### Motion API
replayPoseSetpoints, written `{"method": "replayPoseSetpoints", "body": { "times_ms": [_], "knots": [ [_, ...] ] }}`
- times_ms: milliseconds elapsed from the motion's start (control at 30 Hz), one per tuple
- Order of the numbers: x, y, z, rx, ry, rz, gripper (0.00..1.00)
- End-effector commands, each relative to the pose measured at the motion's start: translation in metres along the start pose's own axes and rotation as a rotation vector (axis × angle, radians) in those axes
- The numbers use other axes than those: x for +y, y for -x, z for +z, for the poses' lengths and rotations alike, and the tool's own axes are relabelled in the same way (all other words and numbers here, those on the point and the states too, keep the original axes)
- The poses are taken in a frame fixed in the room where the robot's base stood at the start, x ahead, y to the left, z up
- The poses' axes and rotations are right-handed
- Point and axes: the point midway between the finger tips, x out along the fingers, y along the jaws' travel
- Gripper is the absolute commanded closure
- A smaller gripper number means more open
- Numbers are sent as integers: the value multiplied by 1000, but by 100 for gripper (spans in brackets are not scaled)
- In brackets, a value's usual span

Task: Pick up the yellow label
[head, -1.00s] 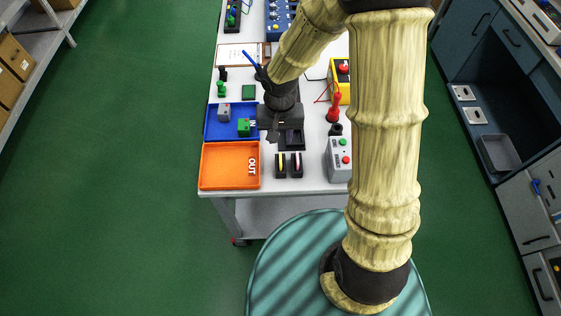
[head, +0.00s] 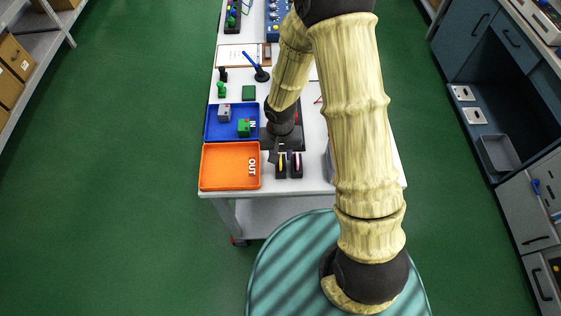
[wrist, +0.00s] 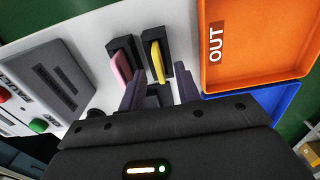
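The yellow label (head: 281,164) is a thin upright piece in a small black holder near the table's front edge. In the wrist view the yellow label (wrist: 158,62) stands just beyond my gripper (wrist: 160,77), roughly in line with the gap between the fingers. My gripper is open and empty, its fingers apart on either side of that gap. In the head view my gripper (head: 275,153) is over the table just behind the holders, partly hidden by the wrist. A pink label (wrist: 121,67) stands in a second black holder beside the yellow one.
The orange OUT tray (head: 203,180) lies left of the holders, with the blue IN tray (head: 208,124) behind it. A grey box with red and green buttons (wrist: 48,87) is on the holders' other side, mostly hidden by my arm in the head view.

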Motion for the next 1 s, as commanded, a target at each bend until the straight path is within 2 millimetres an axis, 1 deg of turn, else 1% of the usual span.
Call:
{"method": "replayPoseSetpoints", "body": {
  "times_ms": [33,100,200,700,733,867,900,1000],
  "knots": [
    [0,-8,0,-2,3,1,67],
    [0,-14,0,-1,1,1,67],
    [0,-19,0,1,2,0,67],
    [0,-19,-1,1,1,0,67],
    [0,-19,-1,1,1,0,71],
    [0,-19,-1,1,1,0,97],
    [0,-19,-1,1,1,0,100],
    [0,-19,-1,1,1,0,100]
  ]
}}
